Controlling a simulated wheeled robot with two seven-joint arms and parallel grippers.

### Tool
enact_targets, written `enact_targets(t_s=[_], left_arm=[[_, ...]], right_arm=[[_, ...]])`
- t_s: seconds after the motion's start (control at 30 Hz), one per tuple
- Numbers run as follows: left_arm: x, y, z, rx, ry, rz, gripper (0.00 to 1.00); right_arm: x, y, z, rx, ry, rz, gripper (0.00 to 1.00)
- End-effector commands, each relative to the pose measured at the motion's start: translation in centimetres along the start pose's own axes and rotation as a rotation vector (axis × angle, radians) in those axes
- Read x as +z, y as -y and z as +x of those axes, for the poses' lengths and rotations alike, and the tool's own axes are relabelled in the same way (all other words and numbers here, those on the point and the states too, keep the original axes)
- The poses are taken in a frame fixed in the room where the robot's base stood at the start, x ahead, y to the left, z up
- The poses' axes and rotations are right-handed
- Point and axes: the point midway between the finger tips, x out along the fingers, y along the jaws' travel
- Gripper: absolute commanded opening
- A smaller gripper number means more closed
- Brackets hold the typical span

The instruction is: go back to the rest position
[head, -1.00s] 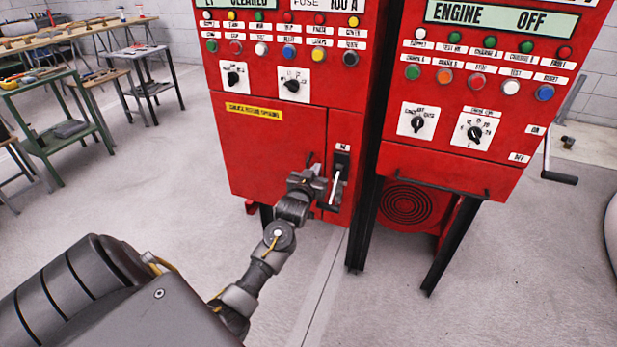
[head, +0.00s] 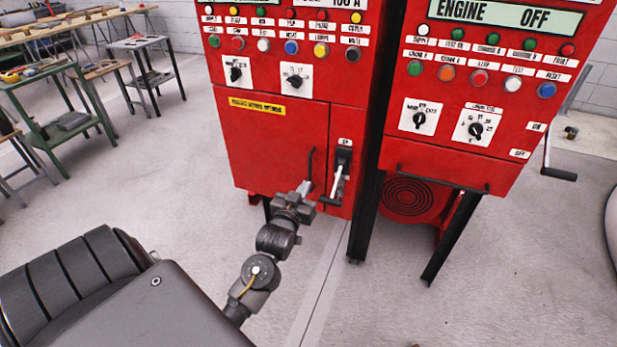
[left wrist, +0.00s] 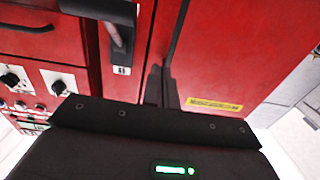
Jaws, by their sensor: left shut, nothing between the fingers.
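My left gripper (head: 304,188) is in front of the lower part of the left red cabinet (head: 272,150), just left of and below the lever switch (head: 338,178). Its fingers are shut and empty. In the left wrist view the closed fingers (left wrist: 162,85) point at the cabinet front, beside the switch (left wrist: 121,42). The lever has a pale handle. Whether the fingertips touch the cabinet door is hard to tell. My right gripper is in neither view.
A second red cabinet (head: 470,150) with an "ENGINE OFF" display stands at the right, with a black crank handle (head: 558,172) on its side. A green bench (head: 45,105) and other work tables stand at the back left. The grey floor (head: 150,210) left of the cabinet is clear.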

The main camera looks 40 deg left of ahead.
Motion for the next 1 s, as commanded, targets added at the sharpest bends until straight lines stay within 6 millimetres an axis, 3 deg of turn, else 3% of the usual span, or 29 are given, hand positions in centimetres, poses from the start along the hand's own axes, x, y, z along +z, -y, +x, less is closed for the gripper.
enact_targets(t_s=[0.2, 0.67, 0.77, 0.83, 1.0], left_arm=[[0.1, 0.1, -1.7, -0.001, 0.001, 0.000, 0.00], [0.6, 0.1, -1.8, 0.004, 0.006, 0.011, 0.00], [3.7, -0.4, -1.4, 0.019, 0.063, 0.031, 0.00], [7.6, -1.2, -1.3, 0.040, 0.133, 0.052, 0.00], [20.4, -3.2, -3.9, 0.118, 0.382, 0.124, 0.00]], right_arm=[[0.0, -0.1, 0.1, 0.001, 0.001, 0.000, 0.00], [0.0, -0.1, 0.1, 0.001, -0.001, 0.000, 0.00], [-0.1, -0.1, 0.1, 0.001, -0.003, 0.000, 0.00], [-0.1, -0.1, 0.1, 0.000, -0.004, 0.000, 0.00], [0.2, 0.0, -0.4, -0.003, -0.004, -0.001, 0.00]])
